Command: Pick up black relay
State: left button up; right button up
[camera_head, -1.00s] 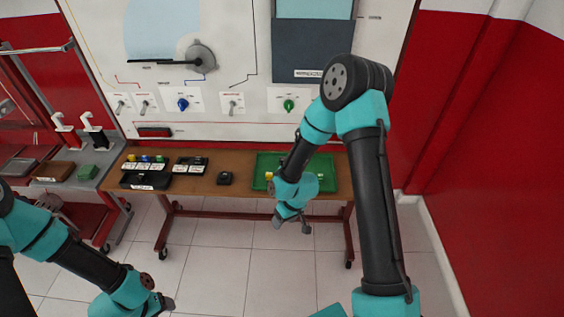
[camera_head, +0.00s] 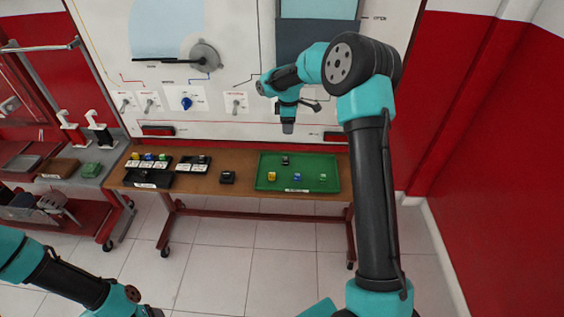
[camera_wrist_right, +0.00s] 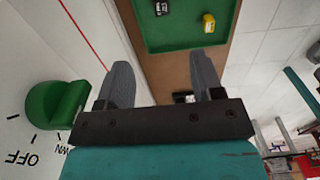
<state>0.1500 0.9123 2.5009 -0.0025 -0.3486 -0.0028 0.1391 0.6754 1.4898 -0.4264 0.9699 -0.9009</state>
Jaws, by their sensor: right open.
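A black relay (camera_head: 285,160) sits at the back of the green tray (camera_head: 262,185); it also shows at the top of the right wrist view (camera_wrist_right: 161,8). My right gripper (camera_head: 288,128) hangs above and behind the tray, in front of the wall panel, apart from the relay. In the right wrist view its two fingers (camera_wrist_right: 164,82) are spread with nothing held. My left arm is at the lower left; its gripper (camera_head: 150,311) is at the picture's bottom edge, too cut off to read.
The tray also holds yellow (camera_head: 271,176), blue (camera_head: 297,177) and green (camera_head: 323,177) blocks. A black box (camera_head: 227,177) and black holders (camera_head: 147,179) stand left on the brown table. A green knob (camera_wrist_right: 55,103) on the panel is close beside my right gripper.

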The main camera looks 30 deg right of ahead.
jog(key=shift+f, duration=0.15)
send_over(287, 158)
notch_tip(287, 158, down, 11)
jog(key=shift+s+f, duration=0.1)
jog(key=shift+s, duration=0.05)
jog(key=shift+f, duration=0.45)
jog(key=shift+f, duration=0.1)
jog(key=shift+a+f, duration=0.1)
jog(key=shift+f, duration=2.4)
jog(key=shift+c, duration=0.3)
jog(key=c, duration=0.9)
